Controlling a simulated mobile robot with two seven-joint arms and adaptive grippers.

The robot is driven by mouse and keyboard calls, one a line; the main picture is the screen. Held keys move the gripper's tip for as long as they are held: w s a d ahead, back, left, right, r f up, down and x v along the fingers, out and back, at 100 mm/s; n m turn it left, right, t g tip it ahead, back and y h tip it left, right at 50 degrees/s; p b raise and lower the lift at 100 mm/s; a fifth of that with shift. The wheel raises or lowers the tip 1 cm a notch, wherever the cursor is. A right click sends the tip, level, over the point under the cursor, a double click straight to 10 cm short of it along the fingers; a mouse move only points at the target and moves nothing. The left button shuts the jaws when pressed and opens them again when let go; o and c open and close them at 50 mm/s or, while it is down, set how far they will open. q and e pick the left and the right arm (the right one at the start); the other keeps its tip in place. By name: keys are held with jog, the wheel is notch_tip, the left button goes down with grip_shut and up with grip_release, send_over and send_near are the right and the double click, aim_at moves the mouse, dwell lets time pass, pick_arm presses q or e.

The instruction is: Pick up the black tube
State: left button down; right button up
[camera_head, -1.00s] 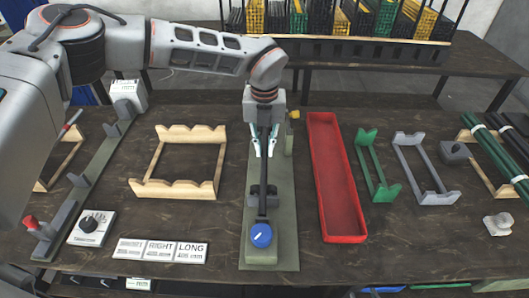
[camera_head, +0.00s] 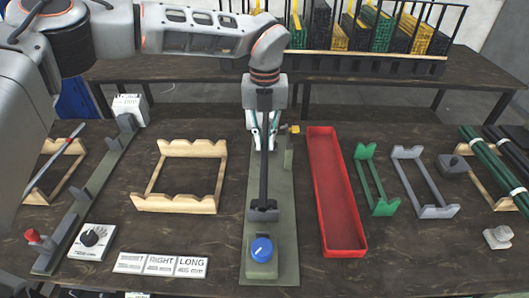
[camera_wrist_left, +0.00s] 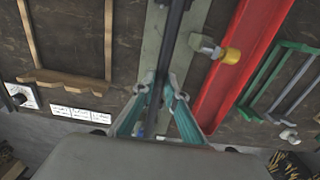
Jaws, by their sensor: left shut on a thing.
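The black tube (camera_head: 264,175) lies lengthwise along the grey-green press base (camera_head: 285,255), above it in the head view. My left gripper (camera_head: 264,138) is shut on it around its middle, one finger on each side. The tube's near end shows just over the dark grey cradle block (camera_head: 262,213); I cannot tell whether it touches the block. In the left wrist view the tube (camera_wrist_left: 172,50) runs between the fingertips (camera_wrist_left: 163,92). The right gripper is in neither view.
A long red tray (camera_head: 356,245) is right of the press, which has a blue knob (camera_head: 261,249) and a yellow-tipped part (camera_head: 293,129). A wooden rack (camera_head: 180,204) is to the left; green (camera_head: 382,207) and grey (camera_head: 440,212) racks are farther right. Dark green tubes (camera_head: 490,160) lie far right.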

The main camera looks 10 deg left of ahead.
aim_at(265, 142)
pick_arm(q)
notch_tip(265, 142, up, 12)
jog(key=shift+p, duration=0.45)
